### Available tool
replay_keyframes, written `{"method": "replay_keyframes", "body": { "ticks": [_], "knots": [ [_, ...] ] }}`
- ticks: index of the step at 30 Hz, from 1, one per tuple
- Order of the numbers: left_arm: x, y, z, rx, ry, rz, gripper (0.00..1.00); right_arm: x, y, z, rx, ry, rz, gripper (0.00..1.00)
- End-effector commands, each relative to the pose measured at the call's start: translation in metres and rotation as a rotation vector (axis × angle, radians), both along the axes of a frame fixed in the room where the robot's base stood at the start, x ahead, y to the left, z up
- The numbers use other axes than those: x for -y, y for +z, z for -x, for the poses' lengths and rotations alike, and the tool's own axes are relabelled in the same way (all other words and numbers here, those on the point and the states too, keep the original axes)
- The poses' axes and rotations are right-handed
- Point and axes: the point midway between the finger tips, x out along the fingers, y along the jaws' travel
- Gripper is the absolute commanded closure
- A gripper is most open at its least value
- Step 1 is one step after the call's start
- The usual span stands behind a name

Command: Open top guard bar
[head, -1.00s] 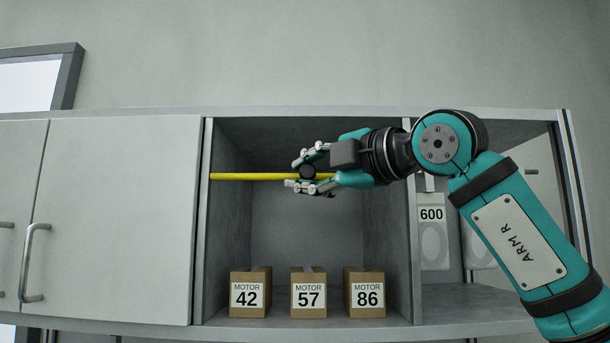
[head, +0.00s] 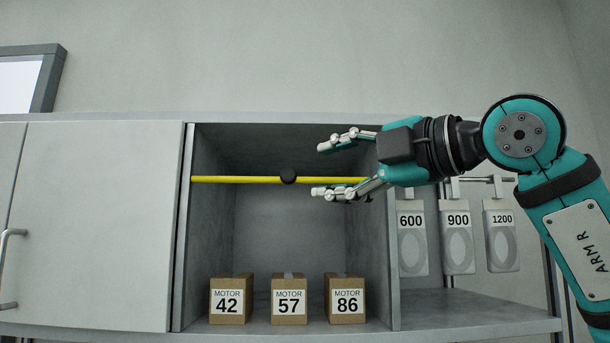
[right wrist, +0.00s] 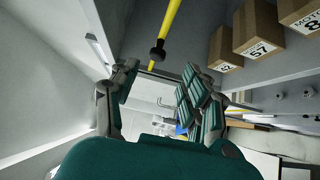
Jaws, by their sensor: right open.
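The yellow guard bar (head: 240,180) runs level across the upper part of the open cabinet bay, with a black knob (head: 288,176) near its middle. My right gripper (head: 322,169) is open and empty, to the right of the knob, with its fingers pointing left; its lower finger passes in front of the bar's right part. In the right wrist view the bar (right wrist: 170,18) and its knob (right wrist: 157,52) show beyond the open fingers (right wrist: 155,85), apart from them. The bar's right end is hidden behind my gripper. My left gripper is not in view.
Boxes marked Motor 42 (head: 231,300), Motor 57 (head: 289,301) and Motor 86 (head: 345,300) stand on the bay floor below the bar. Tags 600 (head: 411,250), 900 (head: 457,245) and 1200 (head: 501,243) hang at the right. A closed cabinet door (head: 95,225) is on the left.

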Motion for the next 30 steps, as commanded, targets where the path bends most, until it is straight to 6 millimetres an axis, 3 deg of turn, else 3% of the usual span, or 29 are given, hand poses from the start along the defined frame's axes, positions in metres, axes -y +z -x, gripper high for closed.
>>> {"method": "replay_keyframes", "body": {
  "ticks": [3, 9, 30],
  "knots": [
    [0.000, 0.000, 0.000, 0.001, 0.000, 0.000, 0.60, 0.014, 0.000, 0.014, 0.001, -0.001, -0.001, 0.53],
    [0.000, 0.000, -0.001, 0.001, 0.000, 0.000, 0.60, 0.024, 0.000, 0.024, 0.000, 0.001, 0.000, 0.53],
    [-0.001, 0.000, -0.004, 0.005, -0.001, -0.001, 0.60, 0.025, 0.000, 0.025, 0.001, 0.000, -0.001, 0.53]
  ]
}}
